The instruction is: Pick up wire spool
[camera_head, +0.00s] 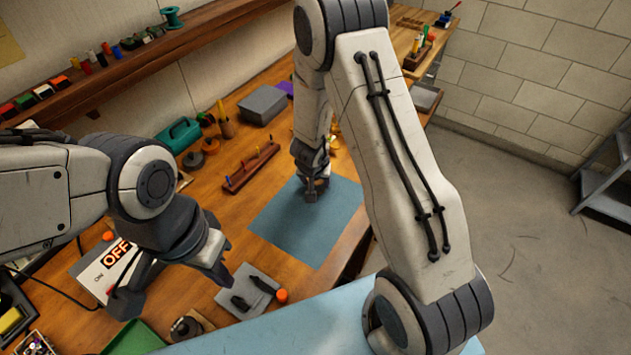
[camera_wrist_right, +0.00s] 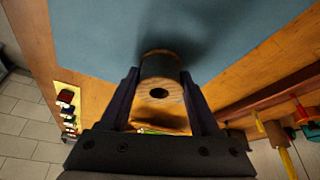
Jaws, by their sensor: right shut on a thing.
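The wire spool (camera_wrist_right: 160,92) has a pale wooden end with a dark centre hole and a dark wound body. In the right wrist view it sits between the two fingers of my right gripper (camera_wrist_right: 162,100), which is shut on it. In the head view my right gripper (camera_head: 313,190) is low over the blue mat, and its fingers and wrist hide most of the spool. I cannot tell whether the spool touches the mat. My left gripper (camera_head: 175,297) is open and empty above the left front of the bench.
The blue mat (camera_head: 305,235) is otherwise bare. A wooden rack (camera_head: 250,168), a grey box (camera_head: 262,104) and a teal case (camera_head: 178,134) stand behind it.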

